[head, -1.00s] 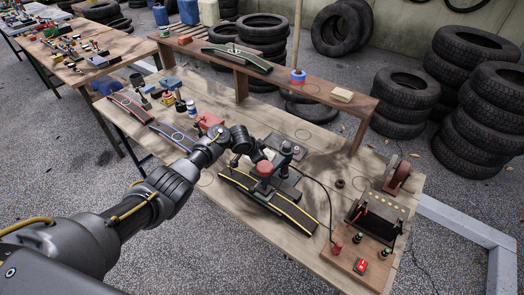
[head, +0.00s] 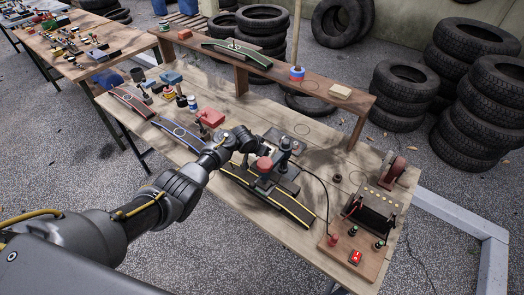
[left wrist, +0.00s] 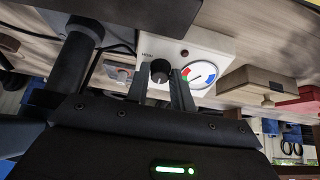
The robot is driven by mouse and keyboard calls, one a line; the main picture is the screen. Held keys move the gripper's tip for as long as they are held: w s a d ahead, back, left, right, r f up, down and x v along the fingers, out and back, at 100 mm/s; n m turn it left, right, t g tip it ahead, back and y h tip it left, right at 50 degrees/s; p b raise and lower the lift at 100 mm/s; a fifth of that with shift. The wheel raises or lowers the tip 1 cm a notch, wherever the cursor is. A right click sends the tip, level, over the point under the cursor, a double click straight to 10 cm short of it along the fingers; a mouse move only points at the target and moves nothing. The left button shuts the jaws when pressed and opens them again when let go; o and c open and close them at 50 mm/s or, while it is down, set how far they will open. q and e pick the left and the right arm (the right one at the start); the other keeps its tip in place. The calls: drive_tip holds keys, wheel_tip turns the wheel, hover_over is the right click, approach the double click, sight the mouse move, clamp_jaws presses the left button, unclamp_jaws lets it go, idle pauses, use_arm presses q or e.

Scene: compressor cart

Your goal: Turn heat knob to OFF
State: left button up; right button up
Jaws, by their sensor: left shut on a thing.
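The heat knob (left wrist: 159,70) is a dark round knob with a light mark, on the face of a white box (left wrist: 207,42) in the left wrist view. A round gauge (left wrist: 199,75) with red and blue marks sits beside it. My left gripper (left wrist: 159,78) has one finger on each side of the knob and is shut on it. In the head view my left gripper (head: 243,152) reaches in behind a black press with a red round top (head: 264,164); its fingers and the knob are hidden there. My right gripper is not in view.
The wooden bench (head: 262,108) holds belts with coloured edges, a red box (head: 210,118), small bottles and a panel with a red switch (head: 356,257) at the front right. A raised shelf (head: 325,90) runs along the back. A black cable crosses right of the press.

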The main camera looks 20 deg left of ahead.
use_arm(q)
drive_tip(key=o, duration=1)
drive_tip(key=shift+s+a+r, duration=0.1)
drive_tip(key=shift+s+r, duration=0.15)
drive_tip(key=shift+r, duration=0.25)
drive_tip(key=p+v, duration=0.2)
drive_tip(key=v, duration=0.7)
drive_tip(key=shift+s+a+r, duration=0.1)
drive_tip(key=shift+s+r, duration=0.15)
